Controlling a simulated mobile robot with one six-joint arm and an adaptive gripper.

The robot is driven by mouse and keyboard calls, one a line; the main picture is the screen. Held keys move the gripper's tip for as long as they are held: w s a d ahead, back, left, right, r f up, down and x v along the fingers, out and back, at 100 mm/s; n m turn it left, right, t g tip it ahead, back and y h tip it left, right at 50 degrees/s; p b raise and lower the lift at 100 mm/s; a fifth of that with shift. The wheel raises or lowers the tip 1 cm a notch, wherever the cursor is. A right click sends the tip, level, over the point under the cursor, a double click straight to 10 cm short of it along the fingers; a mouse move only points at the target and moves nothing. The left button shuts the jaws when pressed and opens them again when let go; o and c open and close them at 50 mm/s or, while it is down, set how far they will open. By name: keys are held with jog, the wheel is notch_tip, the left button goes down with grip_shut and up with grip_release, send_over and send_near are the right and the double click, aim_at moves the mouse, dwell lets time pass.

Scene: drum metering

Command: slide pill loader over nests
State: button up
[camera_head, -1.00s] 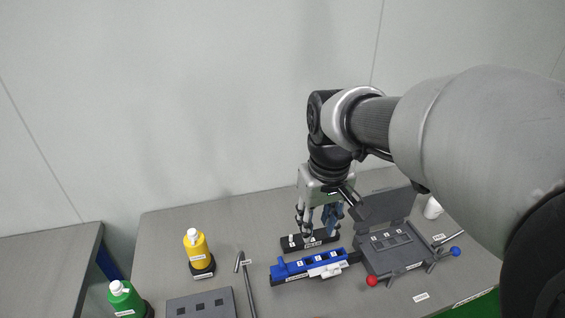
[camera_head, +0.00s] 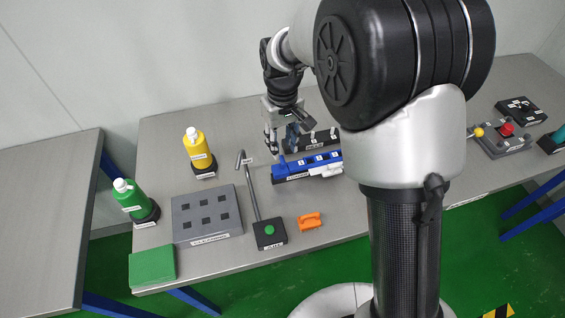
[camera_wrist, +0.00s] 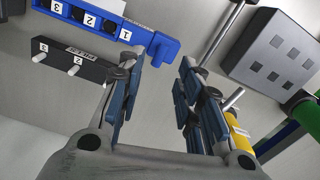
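A blue numbered block (camera_head: 306,164), which I take to be the pill loader, lies on the table with dark square openings in its top. Its raised blue end knob (camera_wrist: 160,48) shows in the wrist view, next to opening 1. A white piece (camera_head: 328,170) sits along its front right. My gripper (camera_head: 281,149) is above the table by the block's left end, fingers down. In the wrist view my gripper (camera_wrist: 158,75) is open with nothing between its fingers; the knob is ahead of them, apart. My arm hides the block's right end. I cannot tell which parts are the nests.
A black peg rack (camera_wrist: 75,60) lies behind the block. A red-button box (camera_head: 503,138) is right.

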aim_at(283, 159)
notch_tip(283, 159, down, 8)
jog(key=shift+r+b, duration=0.15)
jog(key=shift+b, duration=0.85)
jog(key=shift+c, duration=0.3)
grip_shut()
